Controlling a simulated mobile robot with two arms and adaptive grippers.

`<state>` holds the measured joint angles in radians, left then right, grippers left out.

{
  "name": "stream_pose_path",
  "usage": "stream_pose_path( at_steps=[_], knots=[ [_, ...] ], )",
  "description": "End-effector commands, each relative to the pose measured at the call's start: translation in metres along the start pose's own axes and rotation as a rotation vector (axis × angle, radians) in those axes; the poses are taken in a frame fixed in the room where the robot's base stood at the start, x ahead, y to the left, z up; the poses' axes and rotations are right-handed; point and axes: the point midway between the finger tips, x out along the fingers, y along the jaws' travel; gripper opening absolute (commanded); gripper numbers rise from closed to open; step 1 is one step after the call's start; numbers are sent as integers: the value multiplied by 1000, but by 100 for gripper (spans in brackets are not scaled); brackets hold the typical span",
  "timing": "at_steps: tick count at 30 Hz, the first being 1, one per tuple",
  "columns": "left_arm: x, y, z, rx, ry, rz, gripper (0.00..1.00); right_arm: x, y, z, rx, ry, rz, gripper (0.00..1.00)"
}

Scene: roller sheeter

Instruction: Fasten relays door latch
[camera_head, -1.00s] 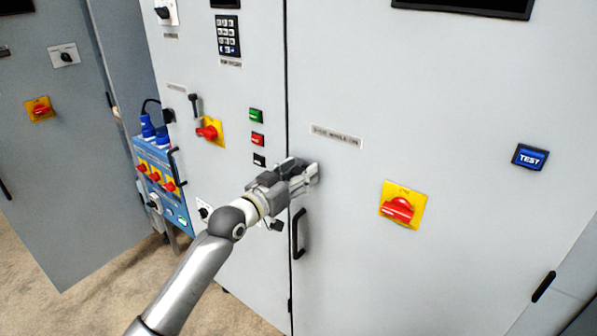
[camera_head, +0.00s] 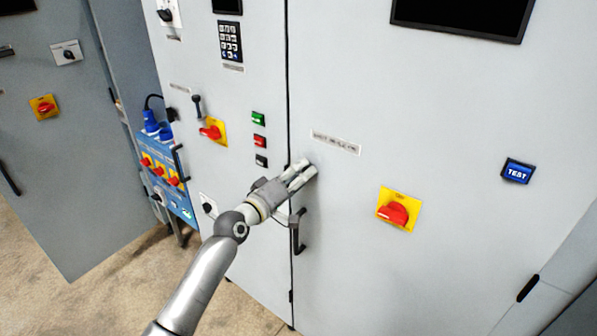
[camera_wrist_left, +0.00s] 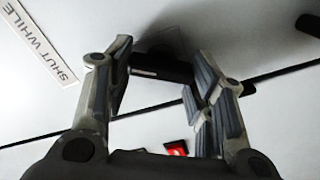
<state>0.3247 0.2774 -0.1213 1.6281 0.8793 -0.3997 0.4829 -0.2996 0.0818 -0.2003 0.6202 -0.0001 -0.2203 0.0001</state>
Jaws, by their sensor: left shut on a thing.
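The grey cabinet door (camera_head: 345,250) is shut against the panel on its left, with a thin dark seam between them. My left gripper (camera_head: 309,169) is at the door beside the seam, above the black door handle (camera_head: 297,232). In the left wrist view a black latch lever (camera_wrist_left: 165,69) lies between the two fingers of my left gripper (camera_wrist_left: 160,75), which is shut on it. The fingers hide the latch in the head view. My right gripper is not in view.
A label (camera_head: 336,143) is above right of my gripper. A red rotary switch on a yellow plate (camera_head: 398,209) and a blue TEST button (camera_head: 518,171) are farther right. Green, red and black buttons (camera_head: 260,142) are on the left panel. A blue socket box (camera_head: 165,175) stands at left.

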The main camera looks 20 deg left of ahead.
Motion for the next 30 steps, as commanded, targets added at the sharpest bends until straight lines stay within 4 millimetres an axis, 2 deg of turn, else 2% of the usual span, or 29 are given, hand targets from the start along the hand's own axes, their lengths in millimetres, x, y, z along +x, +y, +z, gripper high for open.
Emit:
stream_pose_path(
  at_steps=[15, 30],
  knots=[
    [0, -2, 0, -429, 1, -1, 26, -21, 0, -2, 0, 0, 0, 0],
    [0, -3, 1, -579, 0, 0, 26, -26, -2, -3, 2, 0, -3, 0]
  ],
)
